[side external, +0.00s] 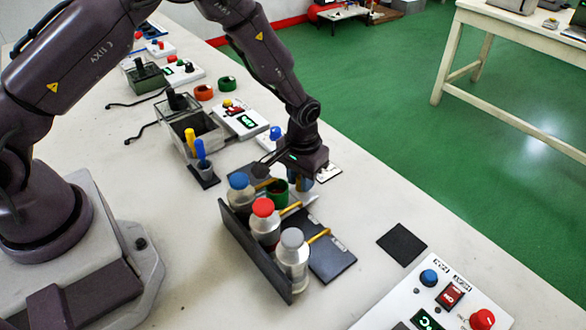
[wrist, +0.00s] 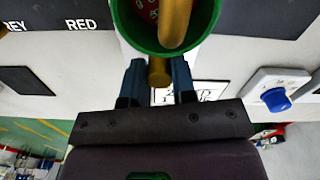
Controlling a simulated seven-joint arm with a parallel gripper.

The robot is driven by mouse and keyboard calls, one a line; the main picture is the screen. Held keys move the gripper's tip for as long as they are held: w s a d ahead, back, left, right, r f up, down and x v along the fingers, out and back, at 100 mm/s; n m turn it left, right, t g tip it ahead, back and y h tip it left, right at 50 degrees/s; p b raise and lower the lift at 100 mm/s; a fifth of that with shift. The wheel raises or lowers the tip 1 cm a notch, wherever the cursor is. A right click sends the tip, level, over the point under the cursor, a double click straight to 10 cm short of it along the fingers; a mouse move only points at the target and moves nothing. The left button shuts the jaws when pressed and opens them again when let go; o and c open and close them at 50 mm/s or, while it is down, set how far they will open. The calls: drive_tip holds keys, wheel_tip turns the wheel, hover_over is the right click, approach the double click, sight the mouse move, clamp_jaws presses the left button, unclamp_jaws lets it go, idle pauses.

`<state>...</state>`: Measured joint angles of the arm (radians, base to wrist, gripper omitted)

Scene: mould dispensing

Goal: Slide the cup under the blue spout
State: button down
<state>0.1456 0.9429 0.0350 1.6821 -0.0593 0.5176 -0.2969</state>
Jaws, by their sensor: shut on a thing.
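A green cup (wrist: 207,40) with reddish contents is at the top of the wrist view. My gripper (wrist: 157,68) is shut on its short yellow handle (wrist: 160,76). A yellow spout (wrist: 176,18) reaches over the cup's mouth, to the right of the RED label; it appears to be the blue one. In the side view the green cup (side external: 276,191) stands beside the blue-capped bottle (side external: 240,192), next to my gripper (side external: 297,184). That bottle's spout is mostly hidden there. Whether the cup touches the mat is unclear.
A red-capped bottle (side external: 264,222) and a grey-capped bottle (side external: 291,258) stand beside a dark panel (side external: 262,263), with yellow spouts over the dark mat (side external: 334,262). A black square (side external: 402,244) and a control box (side external: 440,300) lie right. A tool holder (side external: 203,172) stands left.

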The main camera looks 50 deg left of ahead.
sight(293, 191)
drive_tip(key=c, duration=0.9)
unclamp_jaws()
drive_tip(key=shift+c, duration=0.2)
wheel_tip(293, 191, up, 13)
drive_tip(key=shift+s, duration=0.1)
drive_tip(key=s+a+r+m+t, duration=0.1)
drive_tip(key=s+a+r+t, duration=0.1)
drive_tip(key=s+r, duration=0.7)
drive_tip(key=s+a+r+m+t, duration=0.1)
drive_tip(key=s+a+r+t, duration=0.2)
drive_tip(key=s+r, duration=0.7)
drive_tip(key=s, duration=0.4)
drive_tip(key=shift+r+m+t, duration=0.25)
drive_tip(key=shift+m+t, duration=0.05)
